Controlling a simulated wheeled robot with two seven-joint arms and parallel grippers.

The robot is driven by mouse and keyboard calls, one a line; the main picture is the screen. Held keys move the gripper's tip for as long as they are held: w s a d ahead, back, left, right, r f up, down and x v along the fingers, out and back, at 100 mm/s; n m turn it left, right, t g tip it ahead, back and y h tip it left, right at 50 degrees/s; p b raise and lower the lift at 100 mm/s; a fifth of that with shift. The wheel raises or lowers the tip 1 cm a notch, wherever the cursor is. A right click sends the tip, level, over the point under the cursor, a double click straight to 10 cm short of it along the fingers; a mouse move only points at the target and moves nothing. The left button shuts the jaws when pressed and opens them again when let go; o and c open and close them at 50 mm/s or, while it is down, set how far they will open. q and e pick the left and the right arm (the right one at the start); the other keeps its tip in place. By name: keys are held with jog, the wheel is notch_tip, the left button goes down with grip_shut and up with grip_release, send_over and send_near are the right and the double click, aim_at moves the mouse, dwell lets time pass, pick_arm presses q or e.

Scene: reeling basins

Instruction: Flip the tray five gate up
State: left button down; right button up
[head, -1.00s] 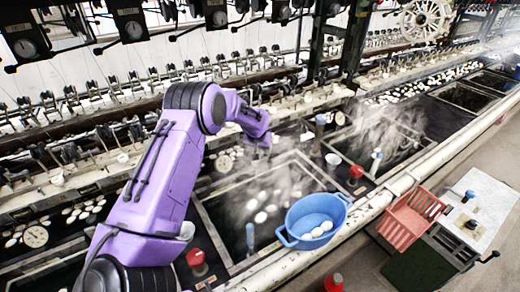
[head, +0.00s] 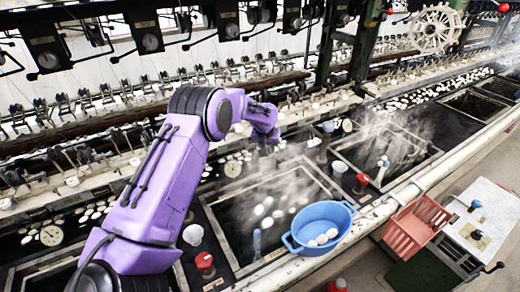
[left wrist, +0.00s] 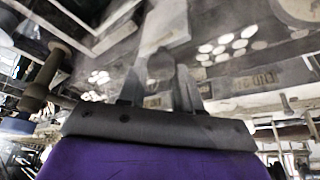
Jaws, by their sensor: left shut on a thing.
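My left gripper (head: 271,146) reaches over the back rim of the near steaming basin (head: 205,210), at the small fittings there. In the left wrist view its two fingers (left wrist: 160,92) stand on either side of a dark rounded piece (left wrist: 161,66), which looks like the tray five gate's tab. The gripper is shut on it. In the head view my wrist hides this piece, so I cannot tell the gate's angle. A plate with blurred lettering (left wrist: 258,79) lies beside the fingers in the wrist view. My right gripper is not in view.
A blue tub (head: 302,246) with white cocoons sits on the front rail. A red crate (head: 415,228) is at the right. Steam blurs the basin.

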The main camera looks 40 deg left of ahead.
pick_arm(q)
jog(key=shift+w+r, duration=0.1)
jog(key=shift+r, duration=0.4)
jog(key=shift+w+a, duration=0.1)
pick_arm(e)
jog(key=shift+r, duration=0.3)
pick_arm(q)
jog(key=c, duration=0.8)
grip_release()
jog(key=shift+s+b+v, duration=0.2)
jog(key=shift+b+v, duration=1.15)
jog(key=shift+v, duration=3.9)
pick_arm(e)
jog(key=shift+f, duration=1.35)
pick_arm(q)
jog(key=shift+f, duration=0.1)
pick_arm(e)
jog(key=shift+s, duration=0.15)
